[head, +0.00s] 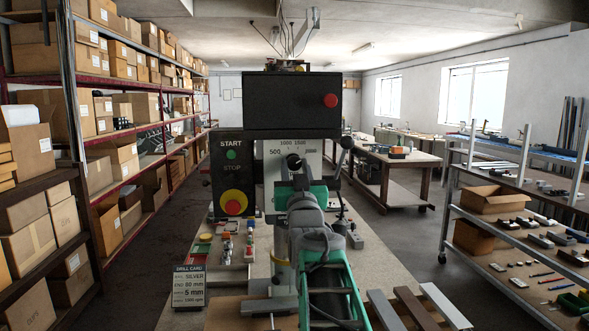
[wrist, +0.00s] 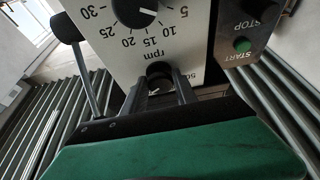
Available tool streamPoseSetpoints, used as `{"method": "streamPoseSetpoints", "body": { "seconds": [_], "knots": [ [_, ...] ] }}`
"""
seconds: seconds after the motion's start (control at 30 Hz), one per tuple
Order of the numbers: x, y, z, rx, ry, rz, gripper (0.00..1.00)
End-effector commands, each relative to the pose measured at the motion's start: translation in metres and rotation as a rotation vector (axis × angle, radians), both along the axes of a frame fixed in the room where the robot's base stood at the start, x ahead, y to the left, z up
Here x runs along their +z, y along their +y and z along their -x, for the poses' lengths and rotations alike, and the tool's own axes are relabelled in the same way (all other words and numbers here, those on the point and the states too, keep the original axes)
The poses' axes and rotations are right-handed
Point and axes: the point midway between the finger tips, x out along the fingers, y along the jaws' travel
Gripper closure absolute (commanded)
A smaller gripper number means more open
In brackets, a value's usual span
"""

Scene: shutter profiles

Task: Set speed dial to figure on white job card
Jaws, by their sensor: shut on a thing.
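The speed dial (head: 293,160) is a black knob on the white front plate of the drill press, with 500, 1000, 1500 and 2000 around it. My gripper (head: 298,180) is at the plate. In the wrist view the picture is upside down, and my gripper's fingers (wrist: 160,88) are shut on the speed dial (wrist: 158,74) from both sides. A white mark shows on the knob; the figure it points at is hidden. The job card (head: 190,287) stands at the bench's front left. It reads drill card, silver, 5 mm and, in small print, apparently 1000 rpm.
A second dial (wrist: 133,10), scaled 5 to 30, is close to the speed dial. The START/STOP panel (head: 232,175) is left of the plate, and a ball-ended lever (head: 346,143) is right. Metal and wood profiles (head: 405,308) lie at the bench's front.

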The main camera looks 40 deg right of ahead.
Motion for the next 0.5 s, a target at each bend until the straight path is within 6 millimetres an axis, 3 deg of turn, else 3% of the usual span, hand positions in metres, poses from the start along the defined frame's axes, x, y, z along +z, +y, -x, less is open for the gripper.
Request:
{"method": "streamPoseSetpoints", "body": {
  "seconds": [0.5],
  "knots": [
    [-0.0053, -0.0014, 0.0012, -0.002, 0.045, 0.072, 1.00]
  ]
}}
